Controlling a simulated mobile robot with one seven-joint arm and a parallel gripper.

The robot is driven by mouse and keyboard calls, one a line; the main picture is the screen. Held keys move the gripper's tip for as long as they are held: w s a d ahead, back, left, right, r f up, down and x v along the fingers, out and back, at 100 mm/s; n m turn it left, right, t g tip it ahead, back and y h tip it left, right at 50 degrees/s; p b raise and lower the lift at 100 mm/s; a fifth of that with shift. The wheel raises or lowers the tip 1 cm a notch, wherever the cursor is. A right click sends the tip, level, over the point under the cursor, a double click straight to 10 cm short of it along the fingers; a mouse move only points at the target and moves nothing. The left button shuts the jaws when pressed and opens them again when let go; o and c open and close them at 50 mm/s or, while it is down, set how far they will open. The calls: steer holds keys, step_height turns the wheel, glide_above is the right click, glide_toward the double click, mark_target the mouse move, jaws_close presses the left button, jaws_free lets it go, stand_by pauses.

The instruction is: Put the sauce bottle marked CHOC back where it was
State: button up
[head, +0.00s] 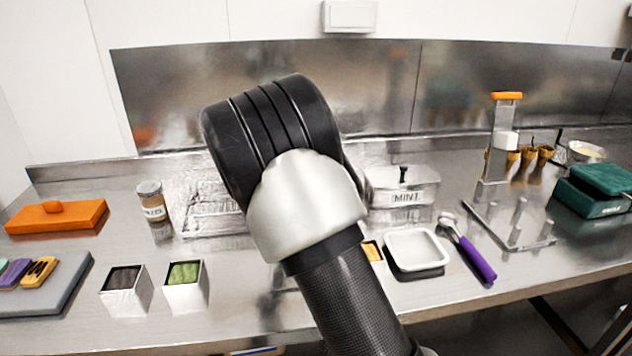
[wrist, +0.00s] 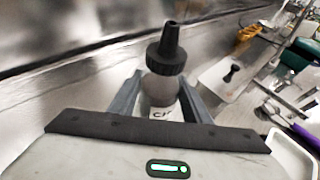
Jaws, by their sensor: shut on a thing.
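My gripper (wrist: 160,86) is shut on the bottle, one grey finger on each side of the body. The bottle's base is hidden, so I cannot tell whether it touches the counter. In the head view my arm hides both the gripper and the bottle.
A steel pan with a MINT label (head: 405,198) stands right of my arm. A wire rack (head: 207,212) and a labelled jar (head: 153,202) are at left. A white tray (head: 416,251) and a purple-handled scoop (head: 476,259) lie at right. The steel backsplash (head: 400,85) runs behind.

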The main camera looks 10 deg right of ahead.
steer(key=shift+f+b, duration=0.65)
steer(key=shift+f, duration=2.25)
steer(key=shift+f, duration=0.2)
steer(key=o, duration=1.1)
steer(key=shift+c, duration=0.2)
